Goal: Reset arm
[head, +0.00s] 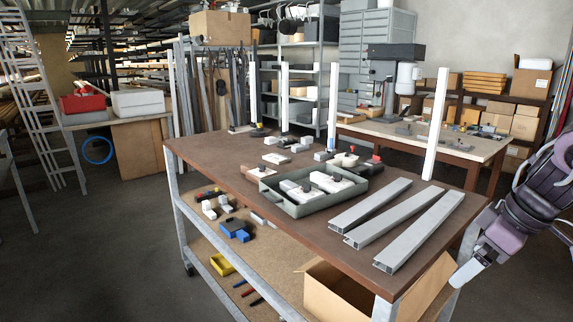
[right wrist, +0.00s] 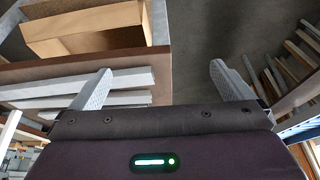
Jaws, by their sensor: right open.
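My right gripper (head: 468,268) is at the right of the head view, beside the right end of the brown workbench (head: 215,150). In the right wrist view its two grey fingers (right wrist: 162,88) are spread wide apart with nothing between them. Three grey shutter profiles (head: 415,230) lie side by side on the right part of the bench, apart from the gripper. They also show in the right wrist view (right wrist: 60,88), behind the left finger. My left gripper is not in view.
A grey-green tray (head: 296,210) holding several parts stands mid-bench. White upright posts (head: 436,125) rise along the bench's far side. An open cardboard box (head: 345,283) sits on the lower shelf. A second table (head: 455,143) stands behind. Open floor lies to the left.

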